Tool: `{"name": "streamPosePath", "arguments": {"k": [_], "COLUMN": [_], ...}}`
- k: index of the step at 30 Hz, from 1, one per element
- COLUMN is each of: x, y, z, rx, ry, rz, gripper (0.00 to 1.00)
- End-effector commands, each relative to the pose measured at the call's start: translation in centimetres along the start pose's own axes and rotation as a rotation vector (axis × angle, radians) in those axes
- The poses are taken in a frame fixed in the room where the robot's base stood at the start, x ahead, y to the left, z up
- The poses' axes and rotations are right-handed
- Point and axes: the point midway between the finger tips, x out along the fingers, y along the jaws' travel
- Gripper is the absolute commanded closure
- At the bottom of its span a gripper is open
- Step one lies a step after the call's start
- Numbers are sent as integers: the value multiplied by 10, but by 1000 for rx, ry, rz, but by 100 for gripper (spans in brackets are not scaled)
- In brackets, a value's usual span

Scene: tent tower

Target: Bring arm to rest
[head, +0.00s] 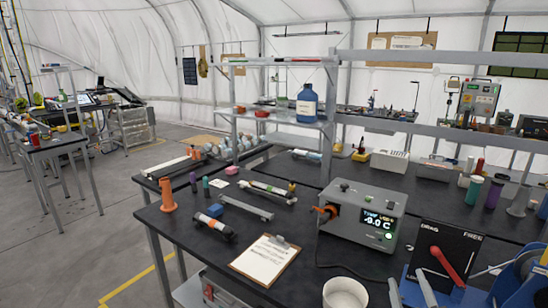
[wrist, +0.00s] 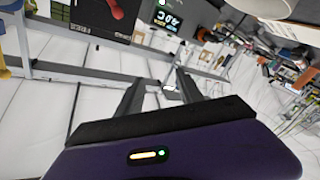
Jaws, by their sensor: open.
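My gripper (wrist: 160,84) shows in the wrist view, its two dark fingers reaching up from the purple wrist housing. The fingers stand apart, and I see nothing held between them. The wrist view is tilted and looks across the tent, with bench equipment along its top edge. My gripper and arm cannot be made out in the head view.
A black bench holds a grey temperature box (head: 362,214), a clipboard (head: 265,258), a white tub (head: 345,293), an orange stand (head: 167,195) and a black panel with a red lever (head: 446,256). A shelf with a blue bottle (head: 307,104) rises behind.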

Motion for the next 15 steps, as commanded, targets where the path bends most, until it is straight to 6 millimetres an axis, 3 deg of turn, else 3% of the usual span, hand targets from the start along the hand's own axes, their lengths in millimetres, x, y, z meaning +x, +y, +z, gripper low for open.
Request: {"name": "streamPosePath", "arguments": {"k": [1, 6, 15], "x": [-23, -91, -211], "y": [-9, -27, -36], "z": [7, 15, 24], "rx": [40, 181, 402], "ry": [17, 74, 97], "rz": [-18, -67, -143], "gripper": [56, 56, 56]}}
